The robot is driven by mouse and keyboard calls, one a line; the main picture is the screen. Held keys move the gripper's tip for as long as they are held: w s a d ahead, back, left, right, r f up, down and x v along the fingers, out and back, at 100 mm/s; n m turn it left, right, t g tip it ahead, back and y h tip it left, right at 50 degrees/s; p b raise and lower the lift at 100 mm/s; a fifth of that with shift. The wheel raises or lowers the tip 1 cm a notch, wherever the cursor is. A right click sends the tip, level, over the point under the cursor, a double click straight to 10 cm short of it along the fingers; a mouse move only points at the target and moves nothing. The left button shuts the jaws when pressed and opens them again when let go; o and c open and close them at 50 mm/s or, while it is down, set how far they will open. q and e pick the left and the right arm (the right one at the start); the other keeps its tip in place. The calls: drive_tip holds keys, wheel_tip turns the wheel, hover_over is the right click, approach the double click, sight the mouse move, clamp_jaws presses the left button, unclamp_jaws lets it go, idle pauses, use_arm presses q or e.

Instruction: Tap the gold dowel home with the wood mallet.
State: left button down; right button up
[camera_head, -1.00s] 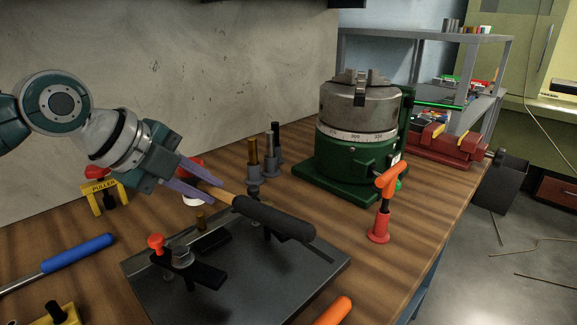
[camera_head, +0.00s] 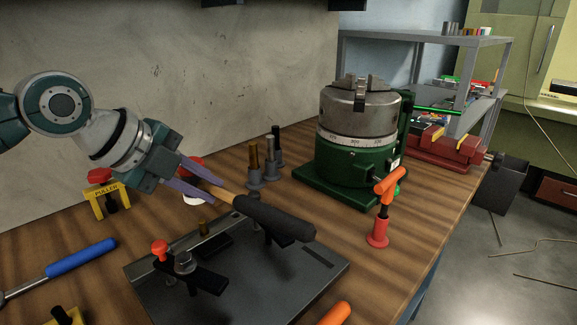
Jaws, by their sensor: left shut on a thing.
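My left gripper (camera_head: 200,183) is shut on the wooden shaft of a tool (camera_head: 231,195), which I take to be the wood mallet. Its thick black end (camera_head: 275,218) points right and slightly down, over a dark plate (camera_head: 265,285). No mallet head can be made out. My right gripper is not in view.
A clamp with a red knob (camera_head: 159,247) sits on the plate. A green rotary table with a steel chuck (camera_head: 360,110) stands behind. An orange T-handle tool (camera_head: 388,187), a blue-handled tool (camera_head: 82,257) and a yellow puller stand (camera_head: 110,203) are around.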

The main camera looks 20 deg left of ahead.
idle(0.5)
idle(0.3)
use_arm(q)
wheel_tip(320, 180, down, 5)
drive_tip(key=b, duration=0.4)
wheel_tip(320, 180, up, 5)
drive_tip(key=p, duration=0.4)
drive_tip(key=shift+f, duration=0.3)
wheel_tip(320, 180, down, 5)
drive_tip(key=b, duration=0.4)
wheel_tip(320, 180, up, 5)
drive_tip(key=p, duration=0.4)
drive_tip(key=shift+f, duration=0.25)
